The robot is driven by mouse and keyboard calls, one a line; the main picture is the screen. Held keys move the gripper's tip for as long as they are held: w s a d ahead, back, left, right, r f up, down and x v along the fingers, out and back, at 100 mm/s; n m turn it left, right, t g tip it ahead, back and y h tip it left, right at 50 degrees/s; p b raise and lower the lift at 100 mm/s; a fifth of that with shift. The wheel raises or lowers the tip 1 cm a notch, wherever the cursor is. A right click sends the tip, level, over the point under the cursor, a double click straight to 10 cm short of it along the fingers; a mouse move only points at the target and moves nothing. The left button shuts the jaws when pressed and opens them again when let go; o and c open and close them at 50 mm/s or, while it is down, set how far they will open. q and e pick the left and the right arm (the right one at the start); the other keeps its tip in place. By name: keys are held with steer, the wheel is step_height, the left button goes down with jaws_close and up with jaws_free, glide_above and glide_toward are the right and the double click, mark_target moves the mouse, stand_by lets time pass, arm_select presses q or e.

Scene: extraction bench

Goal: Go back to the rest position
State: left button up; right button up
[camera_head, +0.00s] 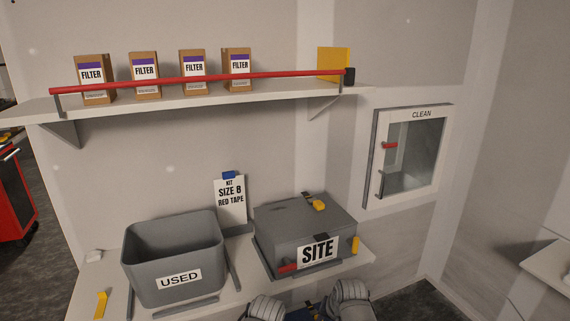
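Two grey rounded parts of my own arms show at the bottom edge, in front of the bench (240,290). No gripper fingers can be made out, so neither gripper shows. A lidded grey box labelled SITE (300,222) sits on the bench, with yellow latches and a red tab at its front. An open grey bin labelled USED (172,254) stands left of it; its inside looks empty from here. A card reading KIT SIZE 8 RED TAPE (230,203) stands upright behind them.
A wall shelf (210,102) holds several FILTER boxes (145,75) behind a red bar (200,83). A cabinet labelled CLEAN (412,153) hangs on the right wall, its glass door shut. A red cart (15,195) stands far left. A yellow piece (100,304) is at the bench's left.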

steer(key=s+d+f+n+g+h, duration=0.1)
steer(key=s+d+f+n+g, duration=0.15)
steer(key=s+d+n, duration=0.35)
steer(key=s+a+n+g, duration=0.1)
steer(key=s+a, duration=0.2)
steer(key=a, duration=0.3)
steer(key=s+a+r+n+g+h, duration=0.1)
steer(key=s+a, duration=0.3)
steer(key=a, duration=0.1)
steer(key=shift+a, duration=0.35)
